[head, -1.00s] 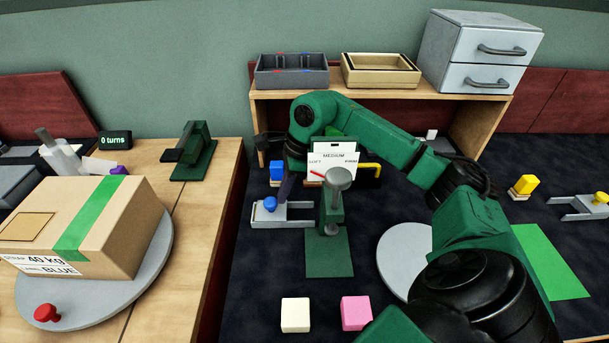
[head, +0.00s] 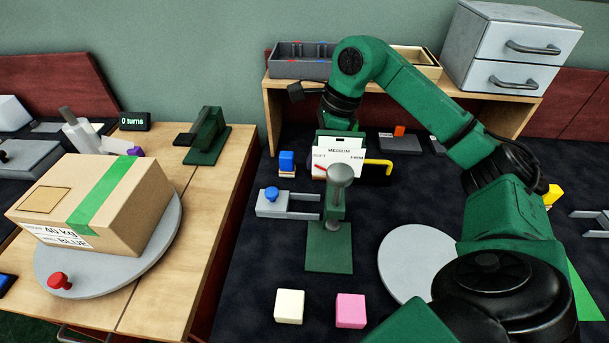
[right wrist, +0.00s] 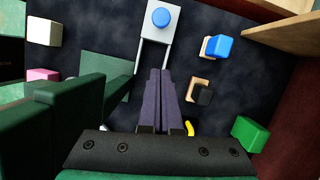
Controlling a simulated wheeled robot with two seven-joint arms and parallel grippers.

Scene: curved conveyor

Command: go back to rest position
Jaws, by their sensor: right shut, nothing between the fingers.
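My right gripper shows in the right wrist view (right wrist: 166,75) with its two dark purple fingers pressed together and nothing between them. The fingers hang over the dark mat, between the grey slide clamp with the blue knob (right wrist: 161,18) and the black block (right wrist: 201,94). In the head view my right arm arches up in front of the shelf, and its wrist drops behind the white "MEDIUM" card (head: 339,157); the fingers are hidden there. My left gripper is not in view.
The green stand with the grey knob (head: 334,205) is close to my right wrist. A blue block (head: 286,159), cream cube (head: 289,306) and pink cube (head: 351,310) are on the mat. The shelf (head: 274,107) stands behind. A cardboard box (head: 125,190) sits on the left turntable.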

